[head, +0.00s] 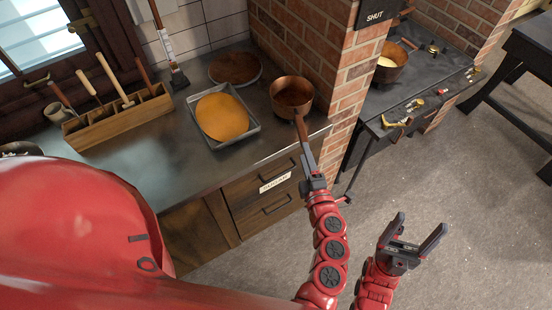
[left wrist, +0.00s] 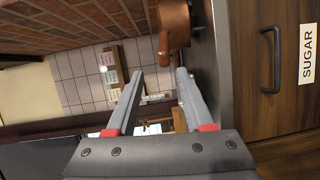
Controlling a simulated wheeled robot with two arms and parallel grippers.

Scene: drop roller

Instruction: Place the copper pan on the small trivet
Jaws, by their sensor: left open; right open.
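The copper pan (head: 291,92) sits on the grey counter beside the brick pillar, its handle pointing toward the counter's front edge. It also shows in the left wrist view (left wrist: 174,24), just beyond the fingers. My left gripper (head: 306,150) is at the front edge by the end of the pan's handle; its open fingers show in the left wrist view (left wrist: 160,76). I cannot tell whether they touch the handle. A round brown disc with a grey rim (head: 235,67) lies behind the pan to the left; I cannot tell whether it is the small trivet. My right gripper (head: 412,240) is open and empty over the floor.
A metal tray (head: 250,128) with a round orange sheet (head: 222,116) lies left of the pan. A wooden tool rack (head: 118,118) stands further left. The brick pillar (head: 320,60) blocks the right. Drawers, one labelled SUGAR (left wrist: 307,54), are below the counter. The front left counter is clear.

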